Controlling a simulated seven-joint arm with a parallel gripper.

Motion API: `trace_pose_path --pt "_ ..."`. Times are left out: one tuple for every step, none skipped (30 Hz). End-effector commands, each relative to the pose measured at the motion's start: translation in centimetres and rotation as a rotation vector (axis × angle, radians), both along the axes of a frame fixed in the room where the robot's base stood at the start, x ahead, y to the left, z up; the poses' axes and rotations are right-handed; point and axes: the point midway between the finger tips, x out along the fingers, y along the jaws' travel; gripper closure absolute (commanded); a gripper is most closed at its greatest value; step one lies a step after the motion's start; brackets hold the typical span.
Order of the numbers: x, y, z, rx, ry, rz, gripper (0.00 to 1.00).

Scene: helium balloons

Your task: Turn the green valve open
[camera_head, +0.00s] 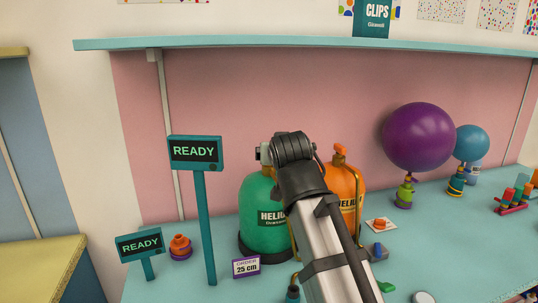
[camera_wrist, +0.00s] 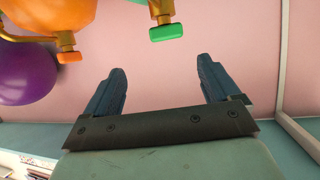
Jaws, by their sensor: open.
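The green valve (camera_wrist: 166,31) shows in the wrist view as a green handle on a gold stem, near the top centre. In that view my gripper (camera_wrist: 160,64) is open, with its two dark blue fingers apart and nothing between them. The green handle lies beyond the fingertips, roughly between them across the picture, and no contact shows. In the head view the green helium tank (camera_head: 262,215) stands on the counter; my arm hides its valve and the gripper's fingers.
An orange helium tank (camera_head: 347,187) stands right beside the green one; its orange valve handle (camera_wrist: 68,57) is left of the green handle in the wrist view. A purple balloon (camera_head: 418,137) floats to the right. Ready signs (camera_head: 195,152) and an order card (camera_head: 246,267) stand at left.

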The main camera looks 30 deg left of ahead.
Motion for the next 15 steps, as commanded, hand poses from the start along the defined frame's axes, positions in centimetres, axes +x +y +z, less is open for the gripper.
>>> trace_pose_path --pt "-0.5 0.3 0.1 -0.004 -0.005 0.011 0.11" --pt "-0.7 0.5 0.2 -0.007 -0.007 0.015 0.11" --pt "-0.8 0.7 0.2 -0.009 -0.010 0.019 0.11" --pt "-0.8 0.8 0.2 -0.010 -0.011 0.021 0.11" --pt "-0.7 0.9 0.2 -0.011 -0.011 0.021 0.11" --pt "-0.5 1.1 0.1 -0.011 -0.011 0.023 0.11" --pt "-0.3 1.2 0.0 -0.011 -0.012 0.022 0.11" --pt "0.0 1.4 -0.1 -0.011 -0.010 0.021 0.11" --pt "0.4 1.7 -0.3 -0.011 -0.010 0.021 0.11" --pt "0.7 1.9 -0.5 -0.011 -0.010 0.020 0.11" --pt "1.1 2.1 -0.6 -0.012 -0.010 0.020 0.11" --pt "1.6 2.5 -0.9 -0.011 -0.009 0.020 0.11" --pt "2.0 2.8 -1.1 -0.011 -0.010 0.020 0.11" --pt "2.4 3.1 -1.3 -0.011 -0.009 0.020 0.11" --pt "3.0 3.4 -1.6 -0.011 -0.009 0.020 0.11"
